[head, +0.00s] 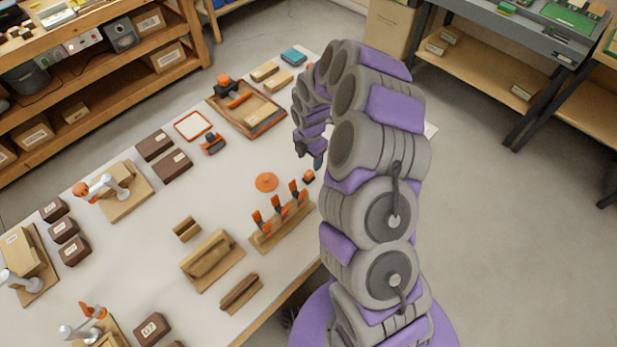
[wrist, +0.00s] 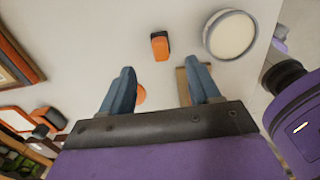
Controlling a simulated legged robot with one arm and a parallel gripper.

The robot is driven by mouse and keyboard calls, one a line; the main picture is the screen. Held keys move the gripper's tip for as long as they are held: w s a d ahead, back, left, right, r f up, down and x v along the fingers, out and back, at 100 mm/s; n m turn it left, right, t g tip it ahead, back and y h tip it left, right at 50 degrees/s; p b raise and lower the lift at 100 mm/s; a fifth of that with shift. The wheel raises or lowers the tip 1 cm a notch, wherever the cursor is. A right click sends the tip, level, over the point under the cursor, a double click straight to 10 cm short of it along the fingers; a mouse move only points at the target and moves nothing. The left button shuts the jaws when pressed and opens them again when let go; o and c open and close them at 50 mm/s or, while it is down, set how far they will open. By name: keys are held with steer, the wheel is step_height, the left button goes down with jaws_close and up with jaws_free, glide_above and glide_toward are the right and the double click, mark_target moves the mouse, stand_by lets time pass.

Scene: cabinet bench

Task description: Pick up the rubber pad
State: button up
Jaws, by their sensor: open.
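My gripper (wrist: 163,78) is open and empty, its two blue-grey fingers spread above the bench. In the head view my gripper (head: 316,160) hangs over the bench's right part. A small block with an orange top and dark side (wrist: 160,45) lies beyond the fingertips, roughly in line with the gap; it also shows in the head view (head: 309,177) just below the gripper. A flat orange disc (head: 266,182) lies to its left; the left finger partly covers it in the wrist view (wrist: 141,95). I cannot tell for certain which one is the rubber pad.
A wooden rack with orange-handled tools (head: 283,222) stands near the block. A round grey-rimmed dish (wrist: 230,37) lies to its right in the wrist view. A wooden tray (head: 250,124) is farther back. White bench surface (head: 235,185) is clear left of the disc.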

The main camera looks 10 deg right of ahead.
mark_target(309, 172)
steer(key=f+b, duration=0.1)
steer(key=f, duration=0.3)
steer(key=f+b, duration=0.1)
steer(key=f, duration=0.4)
steer(key=shift+s+a+f, duration=0.1)
steer(key=shift+a+f, duration=0.1)
steer(key=shift+f, duration=0.05)
steer(key=shift+c, duration=0.2)
steer(key=c, duration=1.1)
steer(key=shift+r, duration=0.15)
step_height(309, 172, up, 10)
steer(key=shift+f+p, duration=0.1)
steer(key=shift+p, duration=0.9)
